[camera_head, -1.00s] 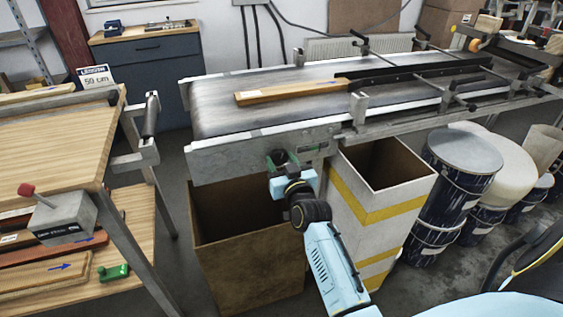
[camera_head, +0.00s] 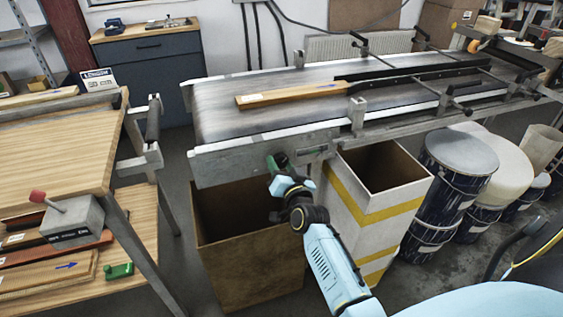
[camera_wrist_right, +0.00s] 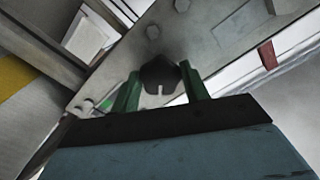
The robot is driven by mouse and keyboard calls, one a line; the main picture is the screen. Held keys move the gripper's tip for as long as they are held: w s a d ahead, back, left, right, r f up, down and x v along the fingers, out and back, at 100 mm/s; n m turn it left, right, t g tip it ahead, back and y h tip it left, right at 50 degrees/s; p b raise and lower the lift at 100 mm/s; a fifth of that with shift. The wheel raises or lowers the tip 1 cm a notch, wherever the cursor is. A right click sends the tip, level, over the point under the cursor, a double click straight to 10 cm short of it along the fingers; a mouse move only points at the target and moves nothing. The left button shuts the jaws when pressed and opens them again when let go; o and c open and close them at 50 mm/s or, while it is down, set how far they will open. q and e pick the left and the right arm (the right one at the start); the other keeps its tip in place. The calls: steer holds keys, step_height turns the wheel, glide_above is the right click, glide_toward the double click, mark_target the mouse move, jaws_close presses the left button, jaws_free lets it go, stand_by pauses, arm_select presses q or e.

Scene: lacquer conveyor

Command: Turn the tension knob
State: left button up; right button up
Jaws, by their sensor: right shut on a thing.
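The tension knob (camera_wrist_right: 160,76) is a dark knob with a pale notch, on the metal side plate of the conveyor (camera_head: 250,158). In the right wrist view it sits between the two green fingers of my right gripper (camera_wrist_right: 162,88), which is shut on it. In the head view my right gripper (camera_head: 278,162) is at the near end of the conveyor's side rail and hides the knob. My left gripper is in neither view.
A wooden plank (camera_head: 292,95) lies on the conveyor belt. An open brown bin (camera_head: 250,255) and a white bin with yellow bands (camera_head: 375,215) stand below. A wooden bench (camera_head: 55,150) is at left, and dark drums (camera_head: 460,175) stand at right.

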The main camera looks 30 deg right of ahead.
steer(key=shift+m, duration=0.3)
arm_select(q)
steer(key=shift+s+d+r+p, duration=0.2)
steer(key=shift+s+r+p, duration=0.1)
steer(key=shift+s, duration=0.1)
arm_select(e)
steer(key=shift+m, duration=0.7)
steer(key=o, duration=1)
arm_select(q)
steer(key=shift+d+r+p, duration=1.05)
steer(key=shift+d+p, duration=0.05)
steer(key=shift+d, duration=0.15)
arm_select(e)
steer(key=shift+v, duration=6.7)
